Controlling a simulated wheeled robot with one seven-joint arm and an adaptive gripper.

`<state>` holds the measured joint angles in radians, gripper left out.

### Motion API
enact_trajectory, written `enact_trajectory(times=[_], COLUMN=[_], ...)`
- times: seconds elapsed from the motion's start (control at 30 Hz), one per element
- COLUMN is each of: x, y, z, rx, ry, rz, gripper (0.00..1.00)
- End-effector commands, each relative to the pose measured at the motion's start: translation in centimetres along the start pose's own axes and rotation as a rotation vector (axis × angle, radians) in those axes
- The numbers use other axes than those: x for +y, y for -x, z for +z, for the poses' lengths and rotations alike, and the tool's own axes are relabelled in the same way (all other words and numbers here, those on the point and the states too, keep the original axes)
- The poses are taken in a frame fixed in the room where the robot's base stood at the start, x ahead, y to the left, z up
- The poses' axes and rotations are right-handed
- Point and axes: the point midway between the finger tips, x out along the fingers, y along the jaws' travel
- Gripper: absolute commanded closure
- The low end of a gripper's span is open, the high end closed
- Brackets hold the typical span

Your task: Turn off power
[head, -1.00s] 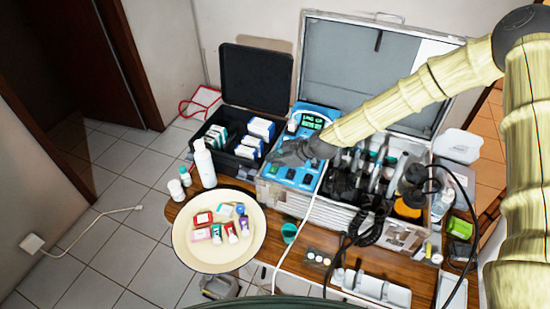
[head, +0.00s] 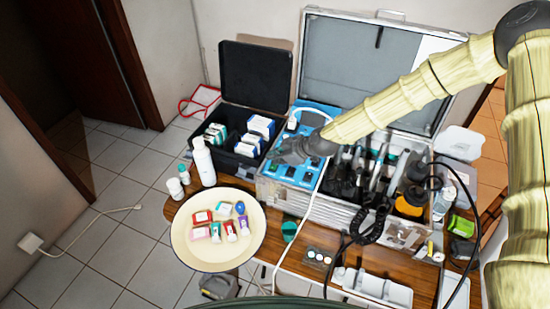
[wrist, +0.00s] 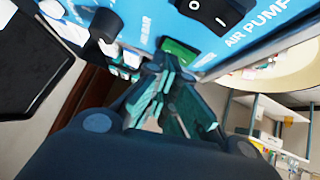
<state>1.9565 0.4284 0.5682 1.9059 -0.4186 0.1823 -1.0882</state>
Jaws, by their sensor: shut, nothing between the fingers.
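The blue control panel (head: 298,174) sits in the left part of the open metal case. My gripper (head: 280,155) is shut and empty, with its fingertips low over the panel. In the wrist view the fingertips (wrist: 168,66) are right beside a green switch (wrist: 180,52) near the panel edge; I cannot tell whether they touch it. A black rocker switch (wrist: 218,10) sits by the "AIR PUMP" label. A dark knob (wrist: 106,24) shows further left. My gripper hides part of the panel in the head view.
A white hose (head: 306,208) runs from the panel down the case front. A black box (head: 258,75) stands open to the left. A white bottle (head: 204,162) and a cream plate (head: 203,256) are on the wooden table. Handpieces and black cords fill the case's right part.

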Motion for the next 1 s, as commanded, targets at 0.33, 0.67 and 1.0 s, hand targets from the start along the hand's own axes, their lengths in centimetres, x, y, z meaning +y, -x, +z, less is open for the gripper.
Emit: enact_trajectory(times=[0.33, 0.67, 1.0], x=[-1.3, -1.6, -1.5], y=[0.1, 0.2, 1.4], z=[0.0, -0.1, -1.5], rx=[-0.002, -0.002, 0.0], ry=[0.0, -0.001, 0.003], rz=[-0.004, -0.002, -0.002], gripper=[1.0, 1.0, 1.0])
